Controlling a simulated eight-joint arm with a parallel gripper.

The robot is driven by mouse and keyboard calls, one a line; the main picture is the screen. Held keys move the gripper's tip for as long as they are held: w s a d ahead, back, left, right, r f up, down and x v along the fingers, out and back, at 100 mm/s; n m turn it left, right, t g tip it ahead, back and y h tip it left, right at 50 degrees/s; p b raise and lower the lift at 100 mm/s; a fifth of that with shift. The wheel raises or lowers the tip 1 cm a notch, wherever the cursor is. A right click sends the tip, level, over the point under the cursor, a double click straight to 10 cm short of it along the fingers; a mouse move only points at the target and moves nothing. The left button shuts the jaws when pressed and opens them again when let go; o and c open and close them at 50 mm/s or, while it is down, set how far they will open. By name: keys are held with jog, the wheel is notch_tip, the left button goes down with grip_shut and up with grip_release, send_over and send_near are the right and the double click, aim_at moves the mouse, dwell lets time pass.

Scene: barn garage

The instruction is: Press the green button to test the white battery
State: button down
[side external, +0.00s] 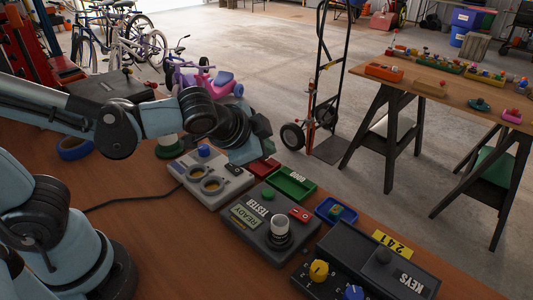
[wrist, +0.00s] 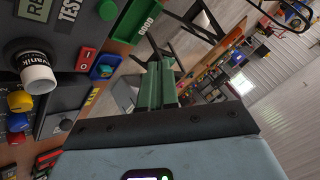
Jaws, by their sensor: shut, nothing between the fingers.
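The grey tester box (side external: 250,235) sits on the wooden bench, its display reading READY. Its green button (side external: 267,193) is uncovered; it also shows in the wrist view (wrist: 107,10). The white battery (side external: 279,226) stands upright in the tester's dark round socket; in the wrist view its printed white side (wrist: 38,78) shows. My gripper (side external: 262,143) is above and behind the tester, apart from the button and battery. In the wrist view its green fingers (wrist: 158,82) are shut together and empty.
A red switch (side external: 300,215) is on the tester. Beside it lie a green GOOD tray (side external: 305,190), a red tray (side external: 263,167), a blue tray (side external: 325,206), a panel with two round holes (side external: 228,190) and a KEYS box (side external: 410,265) with knobs in front.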

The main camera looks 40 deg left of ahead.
aim_at(266, 195)
jog(key=shift+d, duration=0.1)
dwell(0.3)
jog(key=shift+f, duration=4.4)
jog(key=shift+f, duration=0.1)
jog(key=shift+f, duration=0.35)
jog(key=shift+w+f, duration=0.1)
jog(key=shift+f, duration=0.35)
jog(key=shift+r, duration=0.9)
